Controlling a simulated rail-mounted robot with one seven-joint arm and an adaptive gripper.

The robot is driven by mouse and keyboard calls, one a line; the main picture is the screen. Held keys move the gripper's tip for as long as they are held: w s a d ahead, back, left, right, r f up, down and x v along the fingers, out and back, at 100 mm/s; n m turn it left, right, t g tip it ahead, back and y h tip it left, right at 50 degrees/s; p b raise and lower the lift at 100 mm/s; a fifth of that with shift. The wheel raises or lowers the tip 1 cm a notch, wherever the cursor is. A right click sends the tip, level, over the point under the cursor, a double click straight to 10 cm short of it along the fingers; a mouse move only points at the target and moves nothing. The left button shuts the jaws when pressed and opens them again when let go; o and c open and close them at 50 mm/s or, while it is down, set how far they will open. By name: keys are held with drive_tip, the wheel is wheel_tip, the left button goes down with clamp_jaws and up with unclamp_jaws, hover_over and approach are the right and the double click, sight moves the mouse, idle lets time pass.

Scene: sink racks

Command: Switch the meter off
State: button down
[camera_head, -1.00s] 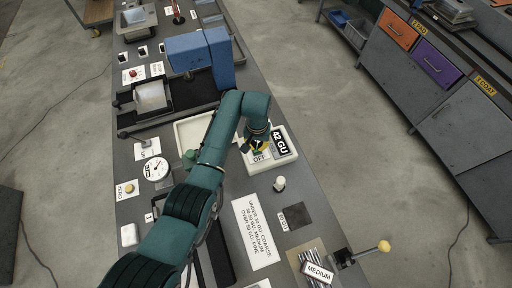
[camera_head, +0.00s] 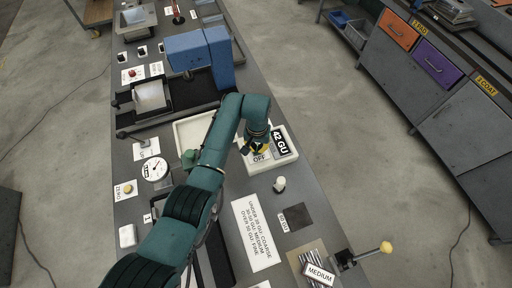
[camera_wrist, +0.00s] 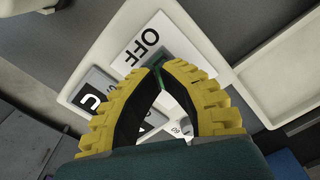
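The meter (camera_head: 256,171) is a white box on the bench with a dark display (camera_head: 281,146) reading 42 GU and a white OFF label (camera_head: 261,158). In the wrist view the OFF label (camera_wrist: 140,46) lies just beyond my fingertips, with the dark display (camera_wrist: 91,97) to the left. My gripper (camera_head: 250,146) is over the label side of the meter. In the wrist view my gripper's yellow and black fingers (camera_wrist: 158,68) come together at the tips. A small green part (camera_wrist: 156,75) shows behind the tips and is mostly hidden. I cannot tell whether they touch it.
A white tray (camera_head: 182,128) lies left of the meter. A pale peg (camera_head: 279,184) and a dark square plate (camera_head: 296,216) are in front. A dial gauge (camera_head: 155,169) stands left of my arm. A blue machine (camera_head: 202,56) stands behind. A yellow-knobbed lever (camera_head: 385,247) juts out at the right edge.

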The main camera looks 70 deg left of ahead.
drive_tip(key=shift+f+b, duration=0.4)
drive_tip(key=shift+f, duration=0.25)
drive_tip(key=shift+r, duration=0.1)
wheel_tip(320, 180, up, 7)
drive_tip(key=p, duration=0.7)
idle(0.5)
